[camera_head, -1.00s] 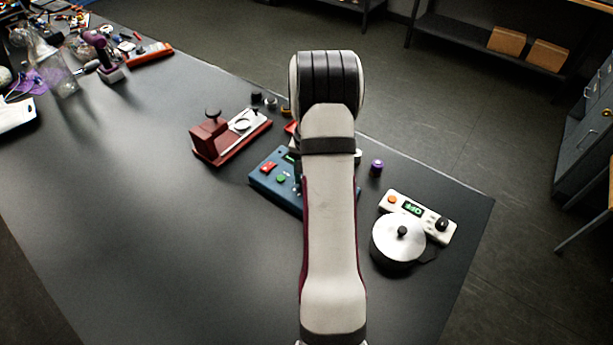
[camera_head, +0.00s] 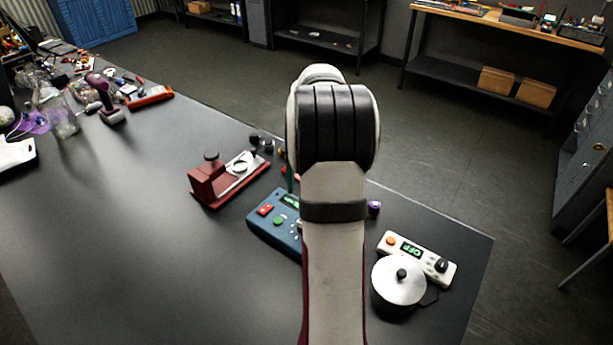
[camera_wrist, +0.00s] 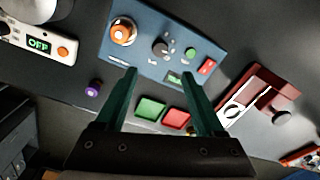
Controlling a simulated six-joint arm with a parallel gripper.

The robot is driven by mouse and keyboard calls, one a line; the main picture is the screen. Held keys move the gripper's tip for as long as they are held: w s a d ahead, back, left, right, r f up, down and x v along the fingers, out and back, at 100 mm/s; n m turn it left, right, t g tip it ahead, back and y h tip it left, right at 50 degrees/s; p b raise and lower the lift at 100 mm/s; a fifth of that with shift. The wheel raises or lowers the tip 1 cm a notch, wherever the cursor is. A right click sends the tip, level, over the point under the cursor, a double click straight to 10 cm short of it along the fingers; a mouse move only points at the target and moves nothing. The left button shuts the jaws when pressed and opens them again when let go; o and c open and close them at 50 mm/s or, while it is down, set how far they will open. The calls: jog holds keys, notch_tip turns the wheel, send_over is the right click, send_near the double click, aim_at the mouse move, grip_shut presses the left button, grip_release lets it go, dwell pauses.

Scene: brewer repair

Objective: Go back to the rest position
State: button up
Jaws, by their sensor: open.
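My gripper (camera_wrist: 162,88) shows in the wrist view with its two green fingers spread apart and nothing between them. It hangs above the table, near the blue control box (camera_wrist: 150,40), which has an orange knob, a dark knob, a green button and a red button. The blue box also shows in the head view (camera_head: 262,222), partly covered by my arm. In the head view my arm rises through the middle and hides most of the gripper.
A red fixture (camera_head: 207,184) stands left of the blue box. A silver-lidded pot (camera_head: 398,285) and a white panel reading OFF (camera_head: 425,262) are at the right. A small purple piece (camera_head: 374,208) lies near the far edge. Clutter fills the far left; the table's left middle is clear.

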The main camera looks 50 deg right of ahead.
notch_tip(320, 180, up, 4)
jog(key=shift+f, duration=0.15)
dwell(0.3)
